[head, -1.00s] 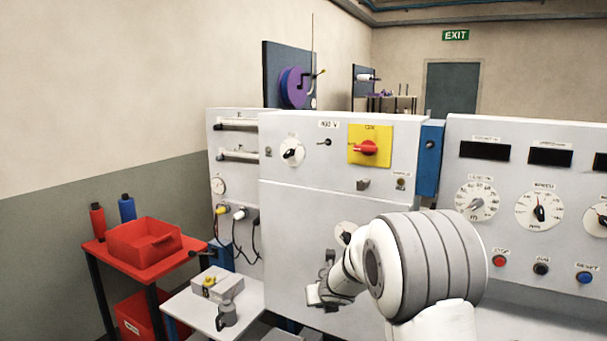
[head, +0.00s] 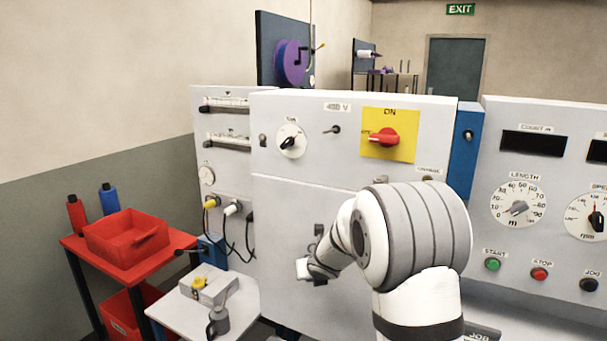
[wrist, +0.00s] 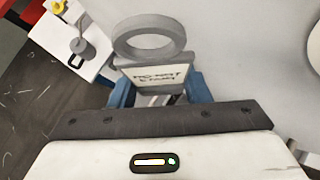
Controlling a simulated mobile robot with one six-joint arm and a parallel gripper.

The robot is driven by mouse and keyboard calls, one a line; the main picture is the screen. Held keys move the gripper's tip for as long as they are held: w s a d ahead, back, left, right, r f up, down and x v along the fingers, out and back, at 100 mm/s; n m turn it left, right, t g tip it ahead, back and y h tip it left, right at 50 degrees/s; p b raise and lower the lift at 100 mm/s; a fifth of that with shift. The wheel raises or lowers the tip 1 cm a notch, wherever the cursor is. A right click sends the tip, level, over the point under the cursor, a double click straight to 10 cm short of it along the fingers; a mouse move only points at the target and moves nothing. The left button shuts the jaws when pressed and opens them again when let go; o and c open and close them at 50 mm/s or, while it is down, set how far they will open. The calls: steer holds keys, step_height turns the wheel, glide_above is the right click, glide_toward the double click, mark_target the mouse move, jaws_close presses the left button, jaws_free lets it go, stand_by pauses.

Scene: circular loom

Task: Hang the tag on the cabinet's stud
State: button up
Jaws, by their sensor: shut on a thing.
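My gripper (wrist: 158,98) shows in the wrist view with its blue fingers shut on the tag (wrist: 155,77). The tag is a grey-edged plate with dark lettering on a pale face and a thick grey ring (wrist: 148,40) at its far end. The ring is empty. In the head view my gripper (head: 312,271) is small, in front of the lower door of the grey cabinet (head: 285,205) and partly hidden by my arm. A small dark peg (head: 333,129) sticks out under the 400 V label; I cannot tell if it is the stud.
A yellow plate with a red switch (head: 383,138) and a round dial (head: 290,141) are on the cabinet's upper panel. A white side table (head: 246,297) with a grey can (head: 218,322) and a red bin (head: 125,238) stand left. A control console (head: 530,190) stands right.

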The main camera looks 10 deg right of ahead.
steer(key=shift+d, duration=0.2)
steer(key=shift+f, duration=0.25)
step_height(320, 180, down, 10)
steer(key=b, duration=1)
steer(key=s+a+r+m+h, duration=0.1)
steer(key=s+r+m, duration=0.2)
steer(key=s+r, duration=0.4)
steer(key=s+a+r+m+h, duration=0.1)
steer(key=s+r, duration=0.6)
steer(key=r, duration=1.3)
steer(key=s+a+r+m+h, duration=0.2)
steer(key=s+r+m, duration=0.2)
steer(key=s+r, duration=0.4)
step_height(320, 180, up, 6)
steer(key=shift+a+r+m, duration=0.1)
steer(key=shift+a+m, duration=0.2)
steer(key=shift+a, duration=0.1)
